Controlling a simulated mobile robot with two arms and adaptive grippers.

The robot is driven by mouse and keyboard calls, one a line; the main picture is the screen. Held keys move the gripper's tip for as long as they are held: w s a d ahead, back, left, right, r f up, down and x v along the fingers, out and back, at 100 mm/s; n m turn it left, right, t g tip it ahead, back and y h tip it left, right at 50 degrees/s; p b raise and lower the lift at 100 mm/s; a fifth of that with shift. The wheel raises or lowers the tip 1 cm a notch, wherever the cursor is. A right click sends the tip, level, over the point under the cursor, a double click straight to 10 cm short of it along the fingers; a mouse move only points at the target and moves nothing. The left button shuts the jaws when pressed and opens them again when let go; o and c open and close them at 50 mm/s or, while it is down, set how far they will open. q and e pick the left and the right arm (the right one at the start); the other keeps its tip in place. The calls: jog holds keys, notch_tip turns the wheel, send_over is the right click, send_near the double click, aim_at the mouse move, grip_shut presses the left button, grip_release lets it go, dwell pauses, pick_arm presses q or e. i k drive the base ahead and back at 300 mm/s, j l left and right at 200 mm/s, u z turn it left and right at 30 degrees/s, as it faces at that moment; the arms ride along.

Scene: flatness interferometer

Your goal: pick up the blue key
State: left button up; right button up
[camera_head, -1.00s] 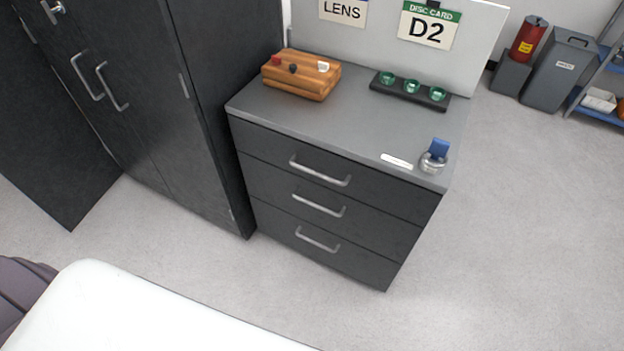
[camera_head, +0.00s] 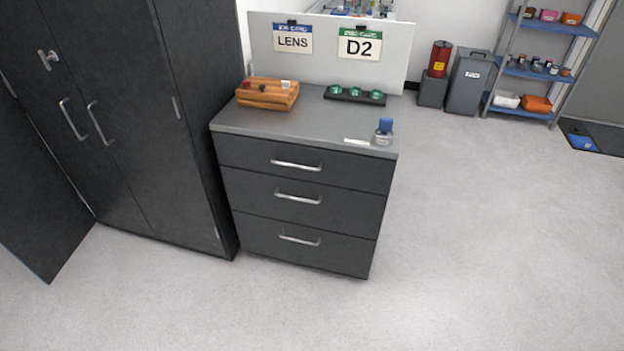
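A small blue upright piece (camera_head: 385,125), which looks like the head of the blue key, stands on the front right corner of the drawer cabinet's grey top (camera_head: 310,117). It rises from a round silvery base (camera_head: 383,138). A flat white label (camera_head: 357,142) lies just left of it. Neither of my grippers shows in the head view.
A wooden block (camera_head: 268,95) with small coloured knobs and a black tray (camera_head: 354,97) with green round pieces are on the cabinet top. A dark cupboard (camera_head: 130,120) stands at left. A shelf rack (camera_head: 545,70) and bins (camera_head: 468,82) stand behind right. Floor in front is clear.

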aim_at(385, 124)
jog(key=i+l+u, duration=0.15)
jog(key=l+u, duration=0.15)
jog(key=u, duration=0.15)
jog(key=i+l+u, duration=0.1)
jog(key=l+u, duration=0.35)
jog(key=j, duration=0.1)
